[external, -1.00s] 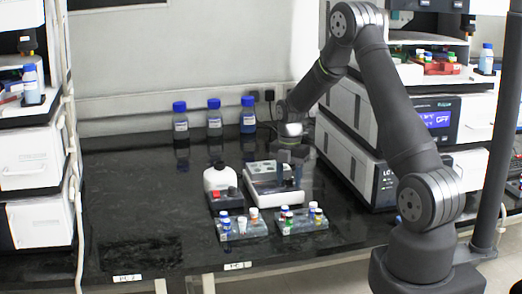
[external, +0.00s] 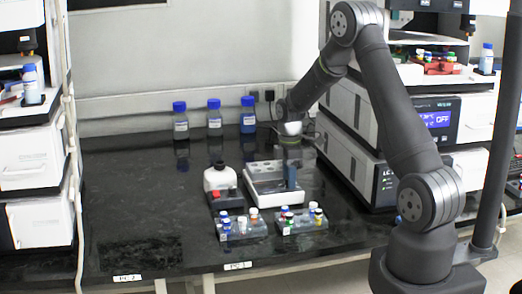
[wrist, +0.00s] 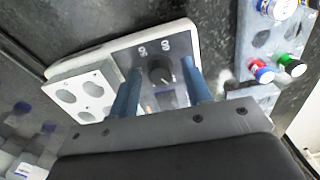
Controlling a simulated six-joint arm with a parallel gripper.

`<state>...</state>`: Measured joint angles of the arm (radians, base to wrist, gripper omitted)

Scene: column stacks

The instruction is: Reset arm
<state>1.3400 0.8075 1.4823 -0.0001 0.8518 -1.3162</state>
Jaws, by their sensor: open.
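My gripper (external: 291,176) hangs pointing down over the right part of a white bench device (external: 265,178). In the wrist view my gripper (wrist: 162,90) shows two blue fingers spread apart with nothing between them. A white block with round holes (wrist: 85,93) sits at the device's left. My arm is bent over the bench from its base at the lower right. Whether the fingertips touch the device cannot be told.
Two racks of capped vials (external: 242,231) (external: 302,226) stand in front of the device. A white bottle on a small unit (external: 217,180) is to its left. Several blue-capped bottles (external: 214,118) line the back wall. Instrument stacks (external: 350,160) rise at right. The bench's left is clear.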

